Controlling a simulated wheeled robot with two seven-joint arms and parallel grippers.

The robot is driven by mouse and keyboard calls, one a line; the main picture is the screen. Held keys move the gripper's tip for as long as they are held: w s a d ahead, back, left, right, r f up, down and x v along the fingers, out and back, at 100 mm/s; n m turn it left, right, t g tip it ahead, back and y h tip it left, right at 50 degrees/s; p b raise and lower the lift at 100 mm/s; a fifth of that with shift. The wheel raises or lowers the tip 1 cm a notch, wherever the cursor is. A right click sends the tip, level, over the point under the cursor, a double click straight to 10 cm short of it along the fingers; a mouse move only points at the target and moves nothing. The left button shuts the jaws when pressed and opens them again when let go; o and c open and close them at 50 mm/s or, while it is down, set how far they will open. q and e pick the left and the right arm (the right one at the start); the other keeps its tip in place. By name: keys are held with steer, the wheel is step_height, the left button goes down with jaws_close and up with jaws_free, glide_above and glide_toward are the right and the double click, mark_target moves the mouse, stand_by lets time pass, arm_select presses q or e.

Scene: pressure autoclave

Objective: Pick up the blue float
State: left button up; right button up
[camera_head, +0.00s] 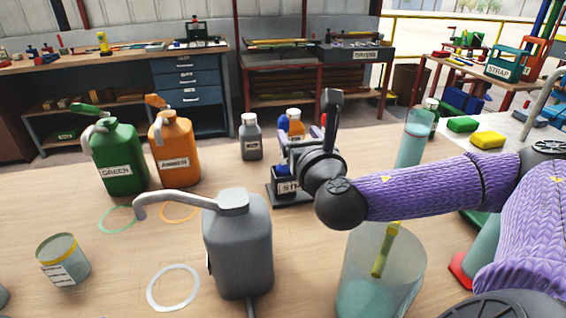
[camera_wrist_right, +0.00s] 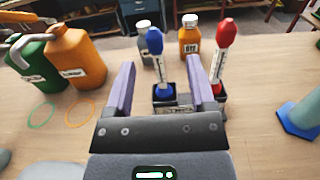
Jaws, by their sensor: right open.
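The blue float (camera_wrist_right: 158,68) stands upright in a dark holder (camera_wrist_right: 172,107), with a blue bulb on top and a pale labelled stem. Its blue top (camera_head: 284,127) also shows in the head view, left of my right gripper. My right gripper (camera_wrist_right: 160,66) is open. Its two fingers appear on either side of the blue float in the wrist view, with gaps; I cannot tell the depth between them. In the head view the wrist and gripper (camera_head: 318,155) hide part of the holder. My left gripper is not in view.
A red float (camera_wrist_right: 223,55) stands close right of the blue one. Grey (camera_head: 251,136) and orange (camera_wrist_right: 189,38) bottles stand behind. A grey jug (camera_head: 238,245), green jug (camera_head: 119,157), orange jug (camera_head: 174,150) and clear cylinder (camera_head: 415,265) surround the area.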

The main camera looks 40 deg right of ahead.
mark_target(285, 120)
steer(key=x, duration=0.3)
steer(key=b+x, duration=0.1)
steer(key=x, duration=0.2)
steer(key=b+x, duration=0.1)
steer(key=x, duration=0.2)
steer(key=shift+w+a, duration=0.2)
steer(key=shift+w, duration=0.3)
jaws_close()
